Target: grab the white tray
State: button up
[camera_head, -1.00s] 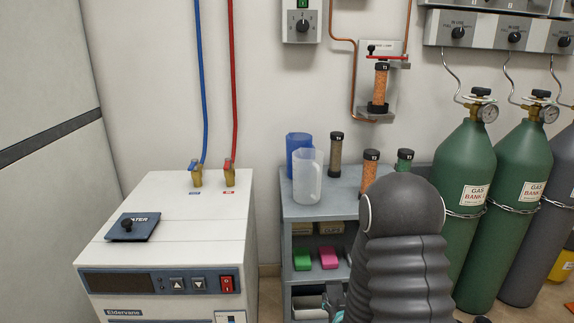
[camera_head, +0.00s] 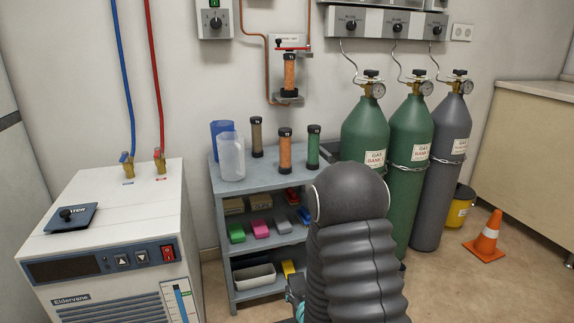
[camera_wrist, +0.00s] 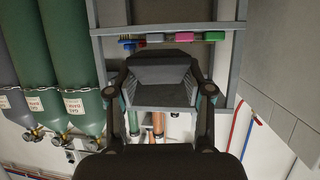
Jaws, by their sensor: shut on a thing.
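The white tray (camera_head: 255,282) is an open, shallow bin. In the head view it shows at the lower shelf, left of my arm. I cannot tell whether it rests on that shelf or is clear of it. In the wrist view the tray (camera_wrist: 160,92) looks grey in shadow and fills the space between my fingers. My gripper (camera_wrist: 162,97) is shut on it, one finger at each side. In the head view my dark arm hides most of the gripper, and only a teal bit shows.
The grey shelf unit (camera_head: 228,187) holds bottles and tubes on top and small coloured boxes (camera_head: 260,228) below. A white chiller (camera_head: 110,240) stands at left. Gas cylinders (camera_head: 408,150), a yellow bucket (camera_head: 457,212) and an orange cone (camera_head: 487,237) stand at right. Some floor at right is clear.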

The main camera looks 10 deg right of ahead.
aim_at(264, 274)
jog(key=z, duration=0.8)
jog(key=i, duration=0.45)
jog(key=u, duration=1.05)
